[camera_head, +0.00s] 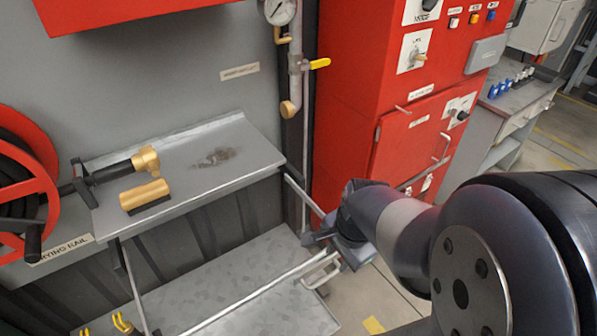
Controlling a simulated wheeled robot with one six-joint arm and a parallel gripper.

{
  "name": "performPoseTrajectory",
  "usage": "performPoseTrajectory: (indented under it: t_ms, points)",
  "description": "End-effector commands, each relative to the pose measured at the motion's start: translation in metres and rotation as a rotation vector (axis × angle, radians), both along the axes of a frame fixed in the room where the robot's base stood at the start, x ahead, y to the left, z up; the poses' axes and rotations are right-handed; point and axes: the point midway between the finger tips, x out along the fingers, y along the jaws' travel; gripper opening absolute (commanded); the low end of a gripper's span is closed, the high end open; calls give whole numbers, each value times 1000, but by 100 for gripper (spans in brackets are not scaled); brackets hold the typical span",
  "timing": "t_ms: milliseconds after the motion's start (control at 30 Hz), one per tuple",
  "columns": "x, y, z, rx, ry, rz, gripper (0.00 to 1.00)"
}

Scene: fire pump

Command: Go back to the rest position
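My gripper (335,250) shows at the end of my arm, right of the picture's middle. It is in front of the red cabinet (345,90) and above the right end of the low metal platform (230,285). Its fingers are small and dark, and my wrist partly covers them. I cannot tell whether they are open or shut. A pale bracket-like handle (321,270) shows just below the fingers. I cannot tell whether they touch it.
A grey shelf (225,165) holds a brass hose nozzle (145,160) and a brass-topped brush (145,195). A red hose reel (30,180) is at the left. A pipe with a yellow valve lever (320,63) and gauge (280,10) stands behind. Floor shows beside the platform.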

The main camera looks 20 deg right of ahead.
Motion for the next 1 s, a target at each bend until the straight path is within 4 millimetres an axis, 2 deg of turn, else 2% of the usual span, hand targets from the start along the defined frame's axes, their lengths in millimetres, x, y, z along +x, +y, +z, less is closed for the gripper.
performPoseTrajectory:
  t_ms: [600,800,1000]
  points:
    - [14,5,-85,1,5,2,33]
    - [17,6,-100,1,3,0,33]
    - [21,7,-102,1,1,0,33]
